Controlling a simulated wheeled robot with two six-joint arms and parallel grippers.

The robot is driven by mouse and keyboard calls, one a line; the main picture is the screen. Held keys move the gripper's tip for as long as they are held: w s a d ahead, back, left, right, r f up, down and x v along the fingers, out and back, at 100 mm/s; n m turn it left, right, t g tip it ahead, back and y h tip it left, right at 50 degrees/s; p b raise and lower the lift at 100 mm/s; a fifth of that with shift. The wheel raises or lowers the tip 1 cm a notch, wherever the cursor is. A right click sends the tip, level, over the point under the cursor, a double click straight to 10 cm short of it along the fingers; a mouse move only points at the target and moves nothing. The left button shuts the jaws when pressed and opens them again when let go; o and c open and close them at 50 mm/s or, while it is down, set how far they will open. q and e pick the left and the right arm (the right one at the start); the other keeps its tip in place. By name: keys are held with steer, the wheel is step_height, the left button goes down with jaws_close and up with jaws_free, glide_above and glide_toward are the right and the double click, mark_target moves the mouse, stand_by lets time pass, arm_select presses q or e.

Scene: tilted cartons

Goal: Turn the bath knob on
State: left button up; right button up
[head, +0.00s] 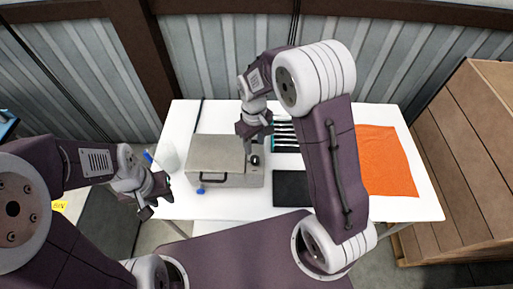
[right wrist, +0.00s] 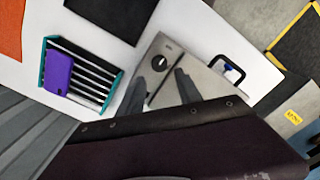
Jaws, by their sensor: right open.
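The bath is a grey metal box (head: 205,152) on the white table, with a black handle on its front and a blue tap low on the front. Its dark round knob (head: 254,160) is on the right part of the box; it also shows in the right wrist view (right wrist: 159,63). My right gripper (head: 255,141) is open and empty, just above and behind the knob in the head view. In the right wrist view its fingers (right wrist: 160,92) point toward the box, apart from the knob. My left gripper (head: 153,197) is open and empty, left of the table's front edge.
A teal rack (right wrist: 105,98) holds a purple phone-like object (right wrist: 58,74). A black pad (head: 291,188) and an orange cloth (head: 385,160) lie right of the box. A whitish container (head: 168,158) stands left of it. A wooden crate (head: 465,160) stands beyond the table's right side.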

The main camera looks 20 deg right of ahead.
steer(key=p, duration=0.1)
glide_above(255, 158)
step_height(255, 158, down, 4)
steer(key=shift+d+f, duration=0.15)
steer(key=shift+f, duration=0.1)
steer(key=f, duration=0.3)
steer(key=f+p, duration=0.1)
steer(key=shift+a+f, duration=0.15)
steer(key=shift+a, duration=0.1)
steer(key=shift+d+f, duration=0.1)
steer(key=shift+f, duration=0.05)
jaws_close()
